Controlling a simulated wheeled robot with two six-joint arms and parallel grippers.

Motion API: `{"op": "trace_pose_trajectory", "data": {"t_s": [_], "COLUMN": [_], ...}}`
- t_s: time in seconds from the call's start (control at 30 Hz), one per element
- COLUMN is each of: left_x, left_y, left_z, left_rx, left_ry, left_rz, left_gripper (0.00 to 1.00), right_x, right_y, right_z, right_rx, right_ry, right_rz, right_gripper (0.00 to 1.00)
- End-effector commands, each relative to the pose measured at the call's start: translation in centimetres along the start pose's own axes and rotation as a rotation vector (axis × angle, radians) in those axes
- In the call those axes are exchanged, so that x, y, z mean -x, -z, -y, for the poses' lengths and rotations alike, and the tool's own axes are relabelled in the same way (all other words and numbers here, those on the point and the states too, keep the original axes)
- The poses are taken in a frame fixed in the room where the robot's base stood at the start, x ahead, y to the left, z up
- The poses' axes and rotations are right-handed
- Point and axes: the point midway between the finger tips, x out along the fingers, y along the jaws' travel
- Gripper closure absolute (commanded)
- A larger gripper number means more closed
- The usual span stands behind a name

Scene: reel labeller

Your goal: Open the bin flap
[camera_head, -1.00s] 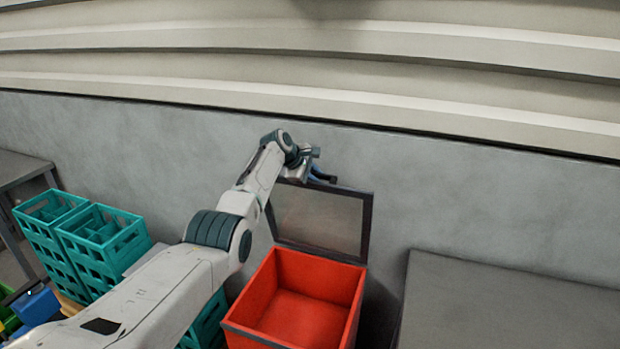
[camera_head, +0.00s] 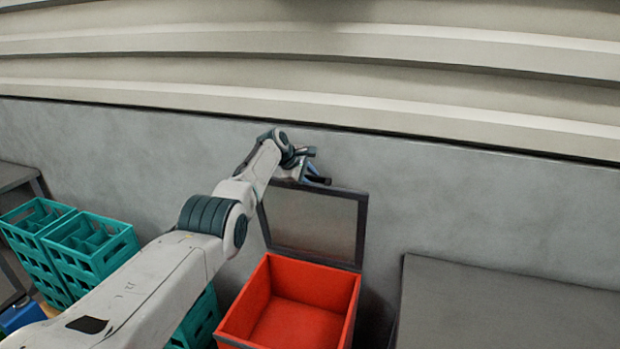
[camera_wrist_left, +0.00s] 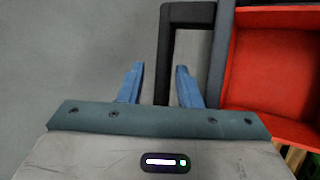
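The red bin (camera_head: 291,308) stands on the floor with its top open. Its flap (camera_head: 313,222), a dark frame around a grey panel, stands raised at the bin's back edge, close to the grey wall. The bin's red inside (camera_wrist_left: 268,75) is to the right. My right gripper is not in view.
Teal crates (camera_head: 85,240) stand to the left of the bin, partly behind my left arm. A dark grey table (camera_head: 500,310) is to the right. The grey wall (camera_head: 450,205) runs close behind the bin.

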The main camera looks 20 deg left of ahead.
Motion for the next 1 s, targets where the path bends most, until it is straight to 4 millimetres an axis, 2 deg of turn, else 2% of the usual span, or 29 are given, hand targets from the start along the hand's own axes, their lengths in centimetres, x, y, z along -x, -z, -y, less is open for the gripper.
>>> {"op": "trace_pose_trajectory", "data": {"t_s": [0.47, 0.73, 1.0], "left_x": [0.6, 2.9, 6.7], "left_y": [0.1, 0.0, 0.2], "left_z": [0.0, 0.0, 0.1], "left_rx": [0.000, -0.002, -0.002], "left_ry": [0.000, -0.001, -0.003], "left_rz": [0.000, -0.001, -0.002], "left_gripper": [0.68, 0.68, 0.68], "right_x": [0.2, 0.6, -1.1], "right_y": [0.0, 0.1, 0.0], "right_z": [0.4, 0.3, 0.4], "right_rx": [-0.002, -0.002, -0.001], "right_ry": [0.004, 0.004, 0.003], "right_rz": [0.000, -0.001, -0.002], "right_gripper": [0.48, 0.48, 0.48]}}
